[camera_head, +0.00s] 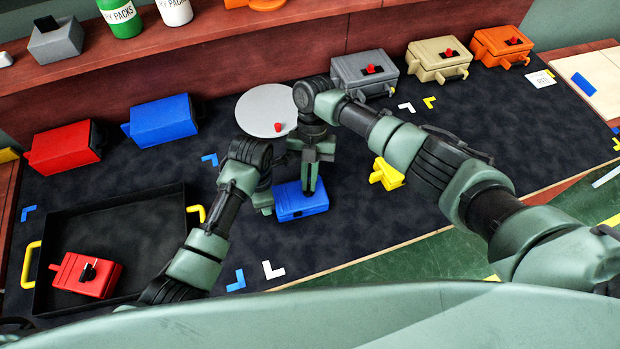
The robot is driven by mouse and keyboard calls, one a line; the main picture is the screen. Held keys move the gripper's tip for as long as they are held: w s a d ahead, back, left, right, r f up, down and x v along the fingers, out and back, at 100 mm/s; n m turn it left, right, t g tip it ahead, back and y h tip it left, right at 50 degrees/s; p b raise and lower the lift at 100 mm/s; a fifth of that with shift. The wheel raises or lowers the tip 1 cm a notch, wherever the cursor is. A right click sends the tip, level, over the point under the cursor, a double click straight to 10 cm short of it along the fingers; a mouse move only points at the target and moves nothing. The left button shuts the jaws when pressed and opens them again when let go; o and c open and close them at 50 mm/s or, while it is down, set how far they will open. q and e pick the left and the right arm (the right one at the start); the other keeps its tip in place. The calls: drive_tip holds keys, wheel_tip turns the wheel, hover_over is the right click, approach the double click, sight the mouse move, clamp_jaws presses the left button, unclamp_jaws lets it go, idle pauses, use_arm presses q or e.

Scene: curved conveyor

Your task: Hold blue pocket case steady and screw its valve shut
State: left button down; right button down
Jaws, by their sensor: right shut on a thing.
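The blue pocket case (300,208) lies on the dark mat in the middle of the head view. My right gripper (310,188) points straight down onto the top of this case and is shut on its valve, which the fingers hide. My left gripper (264,203) is at the left side of the case, close against it. Its fingers are mostly hidden behind my own wrist, so I cannot tell whether they are open or touching the case.
A black tray (150,205) with yellow handles holds a red case (86,275). Red (64,148) and blue (160,120) cases stand behind it. A grey disc (262,105) bears a small red knob. A yellow piece (386,174) lies right. Grey, beige and orange cases line the back right.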

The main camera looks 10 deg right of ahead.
drive_tip(key=shift+n, duration=0.6)
drive_tip(key=shift+h, duration=0.3)
drive_tip(key=c, duration=1.5)
unclamp_jaws()
drive_tip(key=v, duration=1.2)
drive_tip(key=shift+w, duration=0.15)
